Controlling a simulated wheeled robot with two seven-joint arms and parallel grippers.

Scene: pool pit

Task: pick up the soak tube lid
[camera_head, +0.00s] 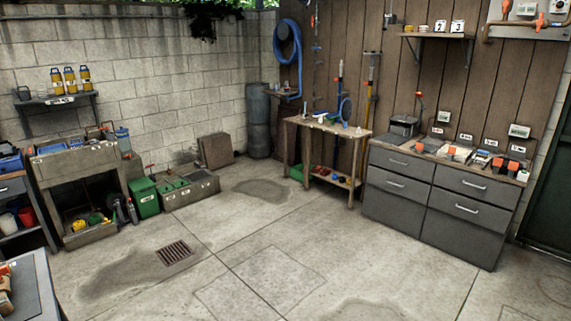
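I cannot pick out the soak tube lid at this distance; the small items on the benches are too small to tell apart. Neither of my grippers is in view. A wooden workbench (322,127) at the back centre carries several small items and a blue round thing. A grey stone sink bench (78,160) at the left also has small items on and around it.
A grey drawer cabinet (440,196) stands at the right with devices on top. A green bin (144,198) and low troughs (188,187) line the left wall. A grey table corner (38,285) shows at lower left. The concrete floor (330,240) is clear, with a drain grate (174,252).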

